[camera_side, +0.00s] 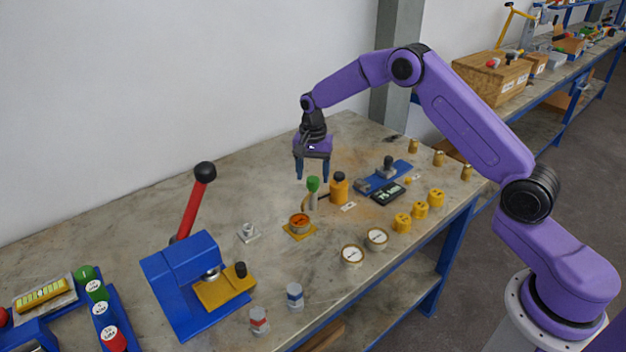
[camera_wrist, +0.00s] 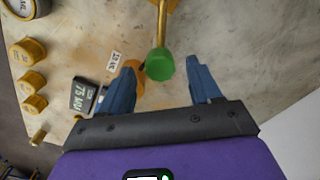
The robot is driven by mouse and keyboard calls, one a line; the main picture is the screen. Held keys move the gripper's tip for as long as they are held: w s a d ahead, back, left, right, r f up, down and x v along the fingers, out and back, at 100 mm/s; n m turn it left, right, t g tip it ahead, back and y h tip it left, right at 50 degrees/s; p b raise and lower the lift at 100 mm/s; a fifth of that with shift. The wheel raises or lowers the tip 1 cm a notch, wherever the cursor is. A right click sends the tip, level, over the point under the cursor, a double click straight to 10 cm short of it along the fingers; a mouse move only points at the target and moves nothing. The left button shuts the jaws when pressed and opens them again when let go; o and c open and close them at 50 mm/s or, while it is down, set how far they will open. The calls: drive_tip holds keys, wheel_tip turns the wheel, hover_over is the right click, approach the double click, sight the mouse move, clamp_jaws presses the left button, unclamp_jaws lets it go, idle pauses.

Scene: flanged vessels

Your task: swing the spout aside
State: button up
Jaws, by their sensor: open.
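The spout (camera_wrist: 162,28) is a brass tube with a green knob (camera_wrist: 160,64) at its near end in the wrist view. In the side view the green knob (camera_side: 313,184) stands above a pale stem, behind a round open vessel (camera_side: 299,223) on a yellow square plate. My gripper (camera_side: 313,178) is open, pointing down, its blue fingertips just above or level with the knob. In the wrist view the knob lies between the fingers of my gripper (camera_wrist: 161,66), with a gap on both sides. I cannot tell the exact height difference.
An orange bottle (camera_side: 339,188) stands close to the right of the knob. Yellow caps (camera_side: 403,222) and gauges (camera_side: 352,256) sit toward the front. A blue press (camera_side: 185,283) with a red lever stands left.

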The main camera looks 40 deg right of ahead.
drive_tip(key=shift+f, duration=1.4)
clamp_jaws()
